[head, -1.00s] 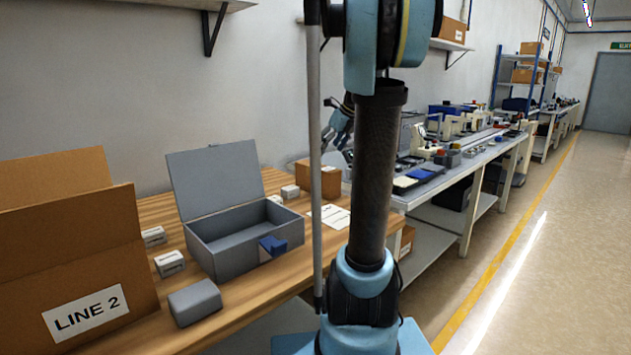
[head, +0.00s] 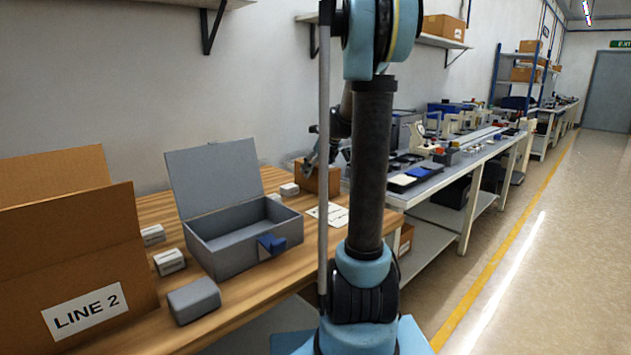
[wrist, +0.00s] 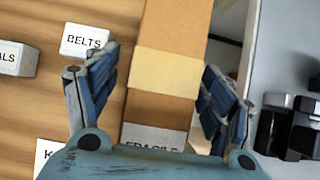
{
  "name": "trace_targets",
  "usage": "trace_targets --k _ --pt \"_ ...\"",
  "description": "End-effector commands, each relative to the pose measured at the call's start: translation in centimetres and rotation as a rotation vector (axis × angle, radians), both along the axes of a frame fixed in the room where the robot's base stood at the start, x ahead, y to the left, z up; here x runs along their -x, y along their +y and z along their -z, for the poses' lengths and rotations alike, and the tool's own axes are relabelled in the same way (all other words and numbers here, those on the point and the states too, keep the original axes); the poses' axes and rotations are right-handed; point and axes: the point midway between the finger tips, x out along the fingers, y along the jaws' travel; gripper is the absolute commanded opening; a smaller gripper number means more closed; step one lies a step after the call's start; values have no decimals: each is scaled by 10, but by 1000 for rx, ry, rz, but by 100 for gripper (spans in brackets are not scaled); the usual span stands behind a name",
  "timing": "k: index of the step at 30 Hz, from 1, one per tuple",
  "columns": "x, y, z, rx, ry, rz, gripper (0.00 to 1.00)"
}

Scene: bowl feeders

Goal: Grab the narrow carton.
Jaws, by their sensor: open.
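The narrow carton is brown. In the wrist view the carton (wrist: 174,28) runs up the middle, with a pale tape band across it and a partly hidden FRAGILE label at its near end. My gripper (wrist: 161,60) is open, with one blue-grey finger on each side of the carton in the picture. Nothing is held. I cannot tell whether the fingers touch it or are still above it. In the head view the carton (head: 323,182) stands at the far end of the wooden bench, partly hidden by my arm, with my gripper (head: 313,163) at its top.
A small white BELTS box (wrist: 84,41) lies left of my gripper. Dark parts (wrist: 285,130) sit on a grey surface to the right. An open grey metal box (head: 245,247) and a large LINE 2 box (head: 100,255) stand on the bench (head: 240,305).

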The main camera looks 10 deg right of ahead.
Motion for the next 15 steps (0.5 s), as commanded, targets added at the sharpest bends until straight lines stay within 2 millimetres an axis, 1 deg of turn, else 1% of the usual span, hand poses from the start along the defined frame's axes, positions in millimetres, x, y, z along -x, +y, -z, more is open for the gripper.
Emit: trace_targets --k 3,7,10,15 --pt "-9 3 14 0 0 -1 75" --pt "-15 6 26 1 0 -2 75" --pt "-18 8 31 0 0 0 75" --pt "-18 8 33 0 0 1 75"
